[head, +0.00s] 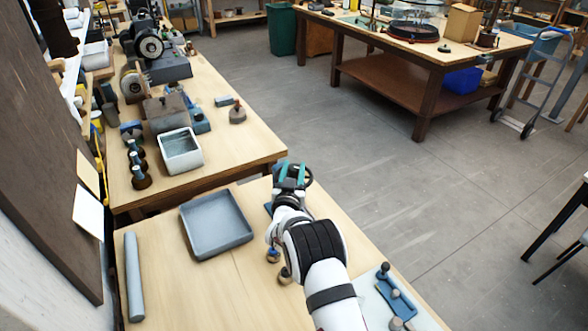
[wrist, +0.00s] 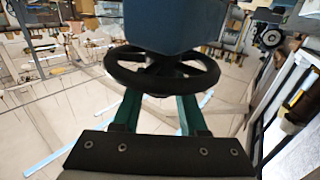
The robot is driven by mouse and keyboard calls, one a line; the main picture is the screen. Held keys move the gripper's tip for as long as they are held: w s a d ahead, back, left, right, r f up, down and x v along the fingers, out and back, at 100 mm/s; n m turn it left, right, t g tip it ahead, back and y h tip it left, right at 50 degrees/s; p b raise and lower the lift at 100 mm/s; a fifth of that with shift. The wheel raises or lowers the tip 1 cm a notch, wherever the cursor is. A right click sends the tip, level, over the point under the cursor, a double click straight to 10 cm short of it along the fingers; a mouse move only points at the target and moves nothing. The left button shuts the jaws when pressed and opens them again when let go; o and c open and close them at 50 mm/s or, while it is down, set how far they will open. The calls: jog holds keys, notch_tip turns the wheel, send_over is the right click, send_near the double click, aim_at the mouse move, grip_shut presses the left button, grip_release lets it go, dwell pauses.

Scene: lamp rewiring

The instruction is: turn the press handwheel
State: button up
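The press handwheel (wrist: 207,82) is a black ring with a hub, below the blue-grey press body (wrist: 175,22) in the wrist view. In the head view, a dark part of the handwheel (head: 308,174) shows at the end of my arm. My gripper (wrist: 160,100) has two green fingers standing apart, with a clear gap between them. They reach up to the near side of the wheel, and the rim hides their tips. I cannot tell whether they touch it. In the head view my gripper (head: 291,174) covers most of the press.
A grey tray (head: 216,225) and a grey cylinder (head: 134,277) lie left of my arm. A blue holder with knobs (head: 396,297) is at the right edge. Another bench (head: 225,135) with a grinder (head: 148,45) stands behind.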

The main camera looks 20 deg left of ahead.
grip_shut()
jog(key=shift+n+y, duration=0.3)
jog(key=shift+y, duration=0.1)
jog(key=n+g+y, duration=0.1)
jog(key=n+y, duration=0.1)
jog(key=y, duration=0.1)
jog(key=n+g+y, duration=0.1)
jog(key=n+y, duration=0.1)
jog(key=y, duration=0.1)
jog(key=shift+d+n+g+y, duration=0.1)
jog(key=shift+n+g+y, duration=0.2)
jog(key=shift+g, duration=0.1)
jog(key=shift+n+g+y, duration=2)
jog(key=shift+g+y, duration=0.2)
jog(key=shift+y, duration=0.1)
jog(key=shift+r, duration=0.1)
jog(key=o, duration=0.8)
grip_release()
jog(key=shift+o, duration=0.2)
